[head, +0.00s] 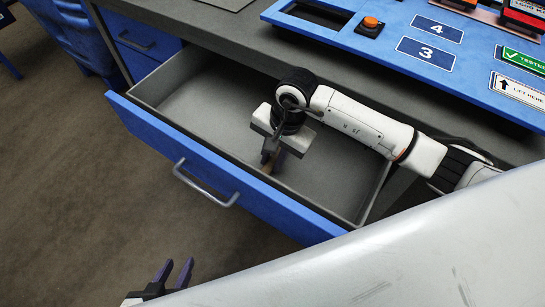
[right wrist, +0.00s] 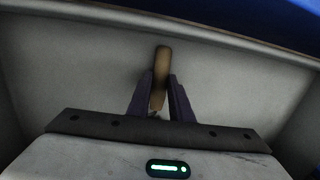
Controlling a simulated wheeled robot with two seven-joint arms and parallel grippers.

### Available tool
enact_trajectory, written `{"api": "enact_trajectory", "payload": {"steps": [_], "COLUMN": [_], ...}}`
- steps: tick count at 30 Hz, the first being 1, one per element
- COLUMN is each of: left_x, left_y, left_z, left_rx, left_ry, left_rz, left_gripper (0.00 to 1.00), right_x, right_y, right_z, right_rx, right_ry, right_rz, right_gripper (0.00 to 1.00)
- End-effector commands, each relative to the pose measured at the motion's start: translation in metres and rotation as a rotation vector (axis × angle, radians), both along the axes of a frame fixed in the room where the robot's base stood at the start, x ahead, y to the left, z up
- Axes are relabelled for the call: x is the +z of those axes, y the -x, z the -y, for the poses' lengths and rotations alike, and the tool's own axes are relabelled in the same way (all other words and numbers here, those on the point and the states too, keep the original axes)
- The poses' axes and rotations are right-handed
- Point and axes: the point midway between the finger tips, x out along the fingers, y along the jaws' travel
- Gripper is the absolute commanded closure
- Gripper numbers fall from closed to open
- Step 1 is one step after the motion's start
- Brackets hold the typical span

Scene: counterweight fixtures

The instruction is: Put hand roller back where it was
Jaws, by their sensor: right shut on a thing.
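The hand roller shows as a tan, wooden-looking handle (right wrist: 161,68) in the right wrist view, between the two fingers of my right gripper (right wrist: 161,90). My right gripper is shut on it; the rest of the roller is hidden. In the head view my right gripper (head: 269,158) reaches down inside the open blue drawer (head: 195,110), near its front wall, and only a small brownish bit of the roller shows under the fingers. I cannot tell whether the roller touches the drawer floor. My left gripper (head: 176,268) is open and empty, outside and below the drawer.
The drawer's grey interior is otherwise bare, with free floor on both sides of my right gripper. A grey drawer handle (head: 205,185) sticks out in front. The worktop (head: 225,35) overhangs the drawer's back, bearing a blue panel (head: 400,45) with an orange button (head: 371,23).

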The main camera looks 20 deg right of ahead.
Motion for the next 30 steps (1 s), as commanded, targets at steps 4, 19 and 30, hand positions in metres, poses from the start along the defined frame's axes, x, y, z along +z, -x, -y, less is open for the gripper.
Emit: {"api": "enact_trajectory", "payload": {"steps": [4,19,30], "left_x": [-0.002,0.001,0.003], "left_y": [0.001,0.003,0.002], "left_z": [0.0,0.0,0.0], "left_rx": [0.0,-0.001,0.001], "left_ry": [-0.001,0.0,0.001], "left_rz": [-0.003,-0.007,-0.002], "left_gripper": [0.69,0.69,0.69], "right_x": [-0.001,0.002,0.068], "right_y": [0.0,0.0,0.004], "right_z": [0.0,0.0,0.011], "right_rx": [0.0,-0.001,0.0], "right_ry": [0.001,0.0,0.001], "right_rz": [0.001,-0.002,0.005], "right_gripper": [1.0,0.62,0.62]}}
